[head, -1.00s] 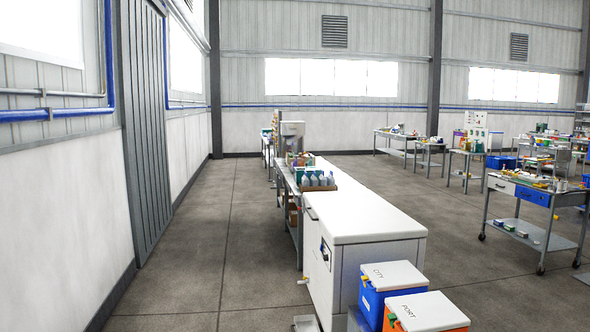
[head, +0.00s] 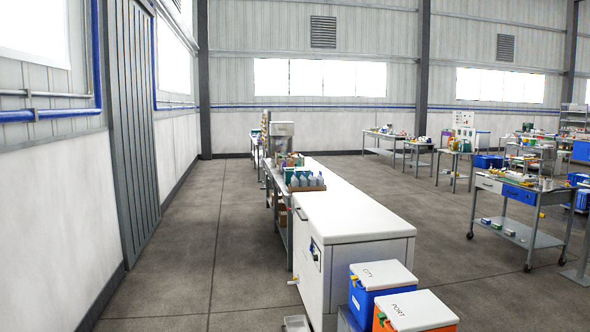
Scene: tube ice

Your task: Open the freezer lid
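The white chest freezer (head: 345,275) stands right of the picture's middle, with its long side running away from me. Its flat white lid (head: 345,210) is shut. A dark handle (head: 301,214) shows on the lid's left edge, and a dark panel (head: 316,252) is on the freezer's left side below it. Neither of my grippers is in the head view.
A blue box marked CITY (head: 381,278) and an orange box marked PORT (head: 415,312) stand at the freezer's near end. A bench with bottles (head: 305,182) adjoins its far end. A grey tray (head: 296,323) lies on the floor. The floor (head: 215,270) to the left is clear.

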